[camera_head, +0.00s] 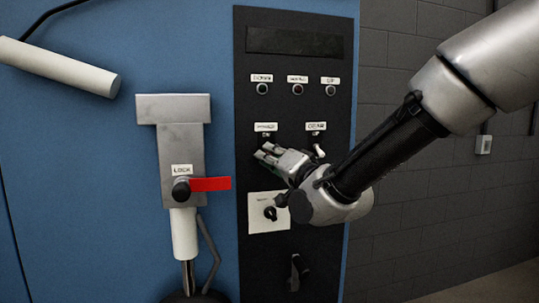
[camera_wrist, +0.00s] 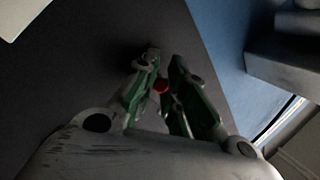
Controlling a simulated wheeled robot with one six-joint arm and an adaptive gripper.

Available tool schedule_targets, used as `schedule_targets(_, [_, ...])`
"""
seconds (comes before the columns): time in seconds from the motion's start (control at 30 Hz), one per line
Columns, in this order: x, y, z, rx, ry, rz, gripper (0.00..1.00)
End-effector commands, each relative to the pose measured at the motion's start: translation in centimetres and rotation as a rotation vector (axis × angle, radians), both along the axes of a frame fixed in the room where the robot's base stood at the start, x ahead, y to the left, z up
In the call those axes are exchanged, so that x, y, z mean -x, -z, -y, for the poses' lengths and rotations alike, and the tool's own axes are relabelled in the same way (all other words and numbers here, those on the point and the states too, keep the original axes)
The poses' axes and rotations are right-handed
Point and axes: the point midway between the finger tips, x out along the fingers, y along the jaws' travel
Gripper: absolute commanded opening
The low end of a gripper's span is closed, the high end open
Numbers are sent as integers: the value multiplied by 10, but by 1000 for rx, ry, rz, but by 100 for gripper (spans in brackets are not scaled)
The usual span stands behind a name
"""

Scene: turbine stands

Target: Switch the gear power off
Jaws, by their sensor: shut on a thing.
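My gripper (camera_head: 267,152) is at the dark control panel (camera_head: 300,220), just below a small white label (camera_head: 265,127) too blurred to read. To its right, a second label that seems to read GEAR (camera_head: 316,126) has a light toggle switch (camera_head: 319,150) under it, apart from my fingers. In the wrist view, the green-padded fingers of my gripper (camera_wrist: 163,68) are close together around a small red piece (camera_wrist: 161,86). It looks like part of a toggle switch, but most of it is hidden. The switch under the left label is covered by my fingers in the head view.
Several labelled buttons (camera_head: 298,89) sit above, under a dark display (camera_head: 295,41). A rotary knob on a white plate (camera_head: 268,226) and a black handle (camera_head: 294,272) are below. A metal lock bracket (camera_head: 182,150) with a red tab (camera_head: 211,184) stands out at left.

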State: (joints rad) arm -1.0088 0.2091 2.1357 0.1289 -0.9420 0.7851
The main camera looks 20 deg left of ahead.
Motion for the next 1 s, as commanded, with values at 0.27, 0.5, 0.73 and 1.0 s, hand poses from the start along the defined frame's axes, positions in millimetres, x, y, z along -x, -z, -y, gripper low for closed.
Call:
schedule_targets(0.27, [-1,1,1,-9,1,13,0])
schedule_targets(0.5, [0,1,1,-8,1,12,34])
schedule_targets(0.73, [0,1,0,-8,1,13,34])
schedule_targets(1.0, [17,5,22,-8,0,12,34])
